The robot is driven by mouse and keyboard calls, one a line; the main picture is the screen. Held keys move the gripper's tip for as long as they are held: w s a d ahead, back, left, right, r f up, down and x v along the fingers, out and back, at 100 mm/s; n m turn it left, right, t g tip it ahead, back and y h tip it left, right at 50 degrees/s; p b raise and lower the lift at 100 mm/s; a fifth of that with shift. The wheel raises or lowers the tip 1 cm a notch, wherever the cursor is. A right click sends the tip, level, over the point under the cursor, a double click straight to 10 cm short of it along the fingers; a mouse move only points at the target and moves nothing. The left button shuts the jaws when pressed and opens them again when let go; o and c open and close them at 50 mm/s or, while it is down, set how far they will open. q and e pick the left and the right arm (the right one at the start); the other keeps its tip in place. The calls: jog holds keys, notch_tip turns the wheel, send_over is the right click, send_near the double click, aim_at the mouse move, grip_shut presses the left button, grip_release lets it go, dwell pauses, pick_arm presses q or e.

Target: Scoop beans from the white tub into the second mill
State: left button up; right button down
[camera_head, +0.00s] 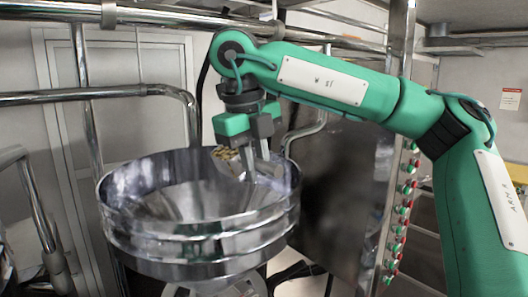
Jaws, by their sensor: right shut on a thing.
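A wide steel hopper (200,239) of a mill stands in the middle left; its bowl is open at the top. I cannot tell from this view which mill it is. My right gripper (256,166) points down over the right part of the bowl. It is shut on a small scoop (231,165), whose handle is mostly hidden by the fingers. Yellow-brown beans show in the scoop, which is over the bowl. The lower bowl inside shows bare shiny metal. The white tub and my left gripper are not in view.
Steel pipes and rails (90,95) run along the left and top. A dark panel (335,190) stands behind the hopper on the right. A steel post (398,200) with several red and green knobs stands right of it, close to my right arm.

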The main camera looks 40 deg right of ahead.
jog(key=shift+s+a+r+h, duration=0.15)
jog(key=shift+a+h, duration=0.2)
jog(key=shift+h, duration=0.35)
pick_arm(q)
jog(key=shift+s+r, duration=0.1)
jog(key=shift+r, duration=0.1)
pick_arm(e)
jog(key=shift+a+f+t+h, duration=0.2)
jog(key=shift+f+h, duration=0.35)
jog(key=shift+h, duration=1.2)
jog(key=shift+a+f+t+h, duration=0.15)
jog(key=shift+a+f+h, duration=0.3)
jog(key=shift+h, duration=1.35)
jog(key=shift+a+f+t+h, duration=0.15)
jog(key=shift+f+h, duration=0.45)
jog(key=shift+h, duration=1.15)
